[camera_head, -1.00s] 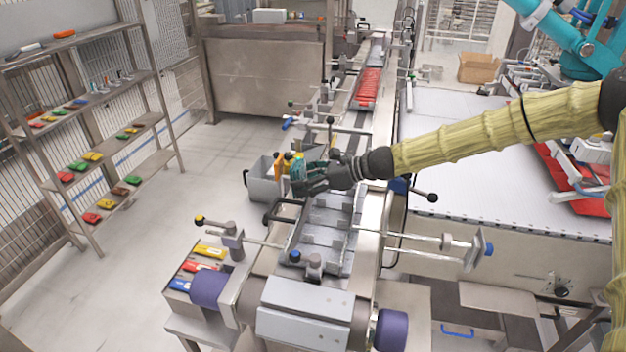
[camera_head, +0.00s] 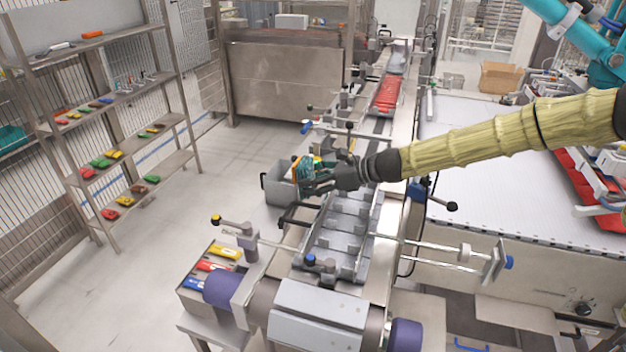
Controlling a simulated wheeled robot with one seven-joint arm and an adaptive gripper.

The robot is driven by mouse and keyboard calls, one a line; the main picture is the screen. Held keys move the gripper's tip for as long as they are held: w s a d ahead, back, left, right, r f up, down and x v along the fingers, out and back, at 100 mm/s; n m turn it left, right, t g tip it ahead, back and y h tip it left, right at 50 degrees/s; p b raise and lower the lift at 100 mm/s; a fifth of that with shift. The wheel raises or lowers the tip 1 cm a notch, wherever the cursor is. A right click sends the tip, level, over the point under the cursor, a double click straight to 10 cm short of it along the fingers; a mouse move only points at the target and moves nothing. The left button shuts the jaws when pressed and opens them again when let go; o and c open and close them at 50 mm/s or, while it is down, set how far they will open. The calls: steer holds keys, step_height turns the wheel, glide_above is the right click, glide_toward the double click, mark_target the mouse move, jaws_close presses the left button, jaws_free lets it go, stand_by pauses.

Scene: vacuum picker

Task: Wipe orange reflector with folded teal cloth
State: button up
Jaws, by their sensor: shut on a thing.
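My gripper (camera_head: 318,177) reaches in from the right over the near end of the conveyor and is shut on the folded teal cloth (camera_head: 312,165). The cloth shows as a small teal patch between and above the dark fingers. The orange reflector (camera_head: 296,168) shows as a thin orange strip just left of the cloth, above the grey bin beside the conveyor. The cloth and reflector look very close; I cannot tell if they touch. The fingers hide part of both.
The grey bin (camera_head: 278,186) stands left of the conveyor. The conveyor's metal trays (camera_head: 345,225) run below my arm, with rods and knobs along both sides. A box of coloured packets (camera_head: 210,266) is at the front left. A shelf (camera_head: 165,165) stands at the left; the floor between is clear.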

steer(key=shift+w+a, duration=0.3)
steer(key=shift+a, duration=0.55)
stand_by(0.5)
steer(key=shift+w+d+p, duration=0.3)
steer(key=shift+w, duration=0.5)
steer(key=shift+w+d+p, duration=0.3)
steer(key=shift+w, duration=0.45)
steer(key=shift+w+d+p, duration=0.2)
steer(key=shift+w+p, duration=0.05)
steer(key=shift+w, duration=0.55)
steer(key=shift+w+d+p, duration=0.2)
steer(key=shift+w+p, duration=0.05)
steer(key=shift+w, duration=0.5)
steer(key=shift+s+a+b, duration=0.25)
steer(key=shift+s+a, duration=0.1)
steer(key=shift+s, duration=0.7)
steer(key=shift+s+a+b, duration=0.25)
steer(key=shift+s+a, duration=0.1)
steer(key=shift+s, duration=0.7)
steer(key=shift+s+a+b, duration=0.25)
steer(key=shift+s+a, duration=0.1)
steer(key=shift+s, duration=0.7)
steer(key=shift+d, duration=0.1)
